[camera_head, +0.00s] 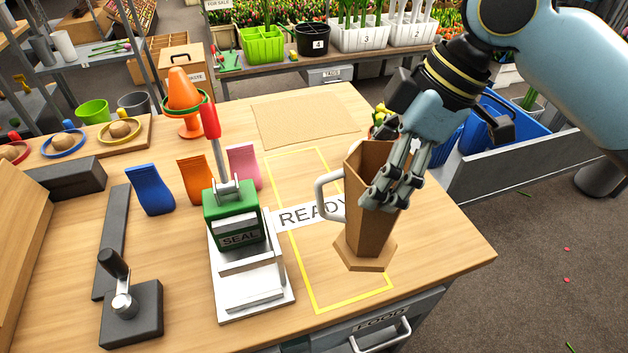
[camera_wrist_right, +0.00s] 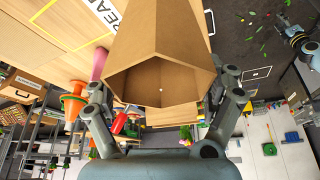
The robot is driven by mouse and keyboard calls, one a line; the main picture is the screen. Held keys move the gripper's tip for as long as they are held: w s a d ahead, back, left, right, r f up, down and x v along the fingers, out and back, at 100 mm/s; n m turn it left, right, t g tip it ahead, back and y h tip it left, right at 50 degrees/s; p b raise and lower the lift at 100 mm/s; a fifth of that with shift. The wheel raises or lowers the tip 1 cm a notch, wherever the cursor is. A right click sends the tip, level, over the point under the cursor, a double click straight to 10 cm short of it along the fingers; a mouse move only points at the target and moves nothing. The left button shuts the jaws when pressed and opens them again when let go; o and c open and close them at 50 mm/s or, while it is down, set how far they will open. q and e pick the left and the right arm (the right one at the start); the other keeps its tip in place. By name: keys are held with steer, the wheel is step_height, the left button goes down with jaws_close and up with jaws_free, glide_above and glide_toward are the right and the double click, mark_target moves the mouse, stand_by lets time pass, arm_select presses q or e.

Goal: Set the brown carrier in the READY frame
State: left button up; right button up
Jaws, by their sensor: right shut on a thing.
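The brown carrier (camera_head: 362,225) is tall and open-topped, with a wide flat base (camera_head: 365,256) and a white handle (camera_head: 326,192) on its left. My right gripper (camera_head: 385,195) is shut on its upper right side. The carrier looks nearly upright, and its base overlaps the right line of the yellow READY frame (camera_head: 305,270) in the picture. I cannot tell whether the base touches the table. The READY label (camera_head: 298,216) is partly hidden by the carrier. In the right wrist view, the empty-looking carrier (camera_wrist_right: 160,80) opens between the fingers. My left gripper is not in view.
A green and white sealer (camera_head: 240,240) with a red-tipped lever stands just left of the frame. Blue (camera_head: 150,188), orange (camera_head: 196,180) and pink (camera_head: 243,165) pouches stand behind it. The table's right edge is close to the carrier; a blue bin (camera_head: 505,125) is beyond.

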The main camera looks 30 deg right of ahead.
steer(key=w+f, duration=0.9)
steer(key=f, duration=0.1)
steer(key=shift+w+a+p, duration=0.2)
steer(key=shift+w+p, duration=0.2)
steer(key=shift+p, duration=0.05)
steer(key=shift+f, duration=0.1)
steer(key=o, duration=1.4)
steer(key=v, duration=1.2)
steer(key=shift+b, duration=0.35)
